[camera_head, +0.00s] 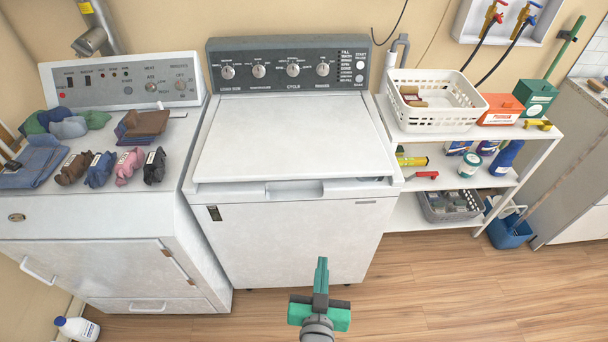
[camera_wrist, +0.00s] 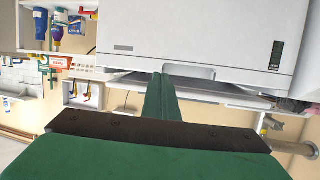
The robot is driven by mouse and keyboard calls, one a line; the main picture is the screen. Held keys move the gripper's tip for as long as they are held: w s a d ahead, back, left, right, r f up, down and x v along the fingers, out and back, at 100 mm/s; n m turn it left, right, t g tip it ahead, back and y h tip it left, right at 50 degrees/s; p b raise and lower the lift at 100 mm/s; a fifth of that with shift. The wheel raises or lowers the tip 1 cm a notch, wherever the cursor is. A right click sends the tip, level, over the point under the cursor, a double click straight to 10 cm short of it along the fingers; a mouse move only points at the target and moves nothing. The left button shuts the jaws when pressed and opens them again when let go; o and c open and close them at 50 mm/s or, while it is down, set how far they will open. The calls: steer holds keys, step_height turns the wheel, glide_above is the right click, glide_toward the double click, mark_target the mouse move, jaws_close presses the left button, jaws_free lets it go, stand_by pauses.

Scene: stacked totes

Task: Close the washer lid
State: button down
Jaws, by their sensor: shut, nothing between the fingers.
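The white washer (camera_head: 290,235) stands in the middle of the head view, with a dark control panel at its back. Its lid (camera_head: 290,135) lies almost flat over the top, with a narrow dark gap along its front edge and a handle recess at the front middle. My gripper (camera_head: 322,265) is in front of the washer, low and apart from it in the head view. It is shut and empty, its green fingers together. In the wrist view, my gripper (camera_wrist: 160,82) points toward the washer front (camera_wrist: 200,35), which appears upside down, and overlaps the recess.
A dryer (camera_head: 110,225) with folded clothes and socks on top stands at the left. A white shelf (camera_head: 540,150) with a basket (camera_head: 435,118), boxes and bottles stands at the right. A bottle (camera_head: 76,328) is on the floor at lower left. The wooden floor (camera_head: 440,285) in front is clear.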

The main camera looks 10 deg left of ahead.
steer(key=w+a+r+n+g+y, duration=0.1)
steer(key=w+a+r, duration=0.2)
steer(key=w+r, duration=0.4)
steer(key=w+a+r+n+y, duration=0.1)
steer(key=w+a+r, duration=0.4)
steer(key=r, duration=0.5)
glide_above(305, 176)
steer(key=s, duration=0.3)
step_height(305, 176, down, 4)
steer(key=r, duration=0.1)
steer(key=f, duration=0.3)
steer(key=shift+w+d+f, duration=0.15)
steer(key=shift+w+f, duration=0.15)
steer(key=shift+w, duration=0.05)
steer(key=shift+f, duration=0.6)
steer(key=shift+d+f, duration=0.1)
